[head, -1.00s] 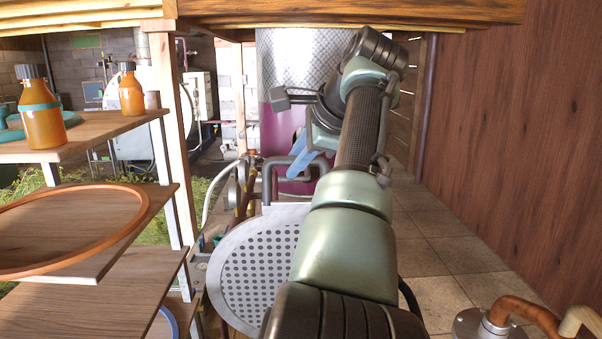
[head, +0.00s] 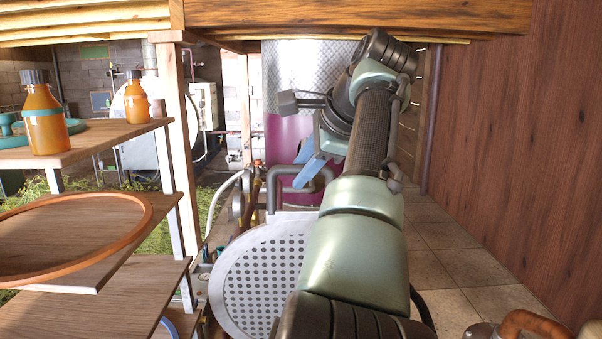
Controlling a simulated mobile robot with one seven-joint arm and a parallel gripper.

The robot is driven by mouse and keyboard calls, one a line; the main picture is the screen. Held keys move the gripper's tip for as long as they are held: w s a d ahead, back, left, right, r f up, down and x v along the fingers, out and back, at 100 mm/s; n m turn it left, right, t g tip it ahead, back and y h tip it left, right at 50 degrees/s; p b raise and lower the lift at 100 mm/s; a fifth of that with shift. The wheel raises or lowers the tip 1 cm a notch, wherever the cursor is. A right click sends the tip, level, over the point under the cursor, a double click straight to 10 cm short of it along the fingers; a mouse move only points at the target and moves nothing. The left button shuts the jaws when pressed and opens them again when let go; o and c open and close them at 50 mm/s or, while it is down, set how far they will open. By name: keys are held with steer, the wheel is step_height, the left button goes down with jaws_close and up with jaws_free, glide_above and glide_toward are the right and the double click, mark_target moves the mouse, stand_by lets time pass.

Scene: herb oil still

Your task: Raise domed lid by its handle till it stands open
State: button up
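My gripper (head: 304,168) is at the end of my arm, in the middle of the head view. Behind stands a tall magenta tank (head: 287,140) with a shiny quilted metal upper part (head: 300,75). I cannot clearly make out a domed lid or its handle; my arm hides part of this area.
A round perforated metal plate (head: 262,275) lies below my arm. Wooden shelves (head: 150,285) at left hold orange bottles (head: 47,122) and an orange ring (head: 148,222). A wooden beam (head: 360,14) crosses above.

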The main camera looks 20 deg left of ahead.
steer(key=b+v, duration=0.2)
steer(key=v, duration=1)
steer(key=shift+f, duration=0.1)
steer(key=w+d+f+n+t+h+b, duration=0.25)
steer(key=w+d+n+t+h, duration=0.25)
steer(key=d+t, duration=0.65)
steer(key=s+r+n+t+h+b, duration=0.1)
steer(key=s+n+t, duration=0.3)
steer(key=s, duration=0.9)
steer(key=s+a+r+n+t+b, duration=0.1)
steer(key=s+r+n+t, duration=0.2)
steer(key=s, duration=1)
steer(key=t, duration=0.3)
steer(key=shift+s+a+r+n+h, duration=0.2)
steer(key=shift+s+a+n+h, duration=0.1)
steer(key=shift+s+n+h, duration=0.1)
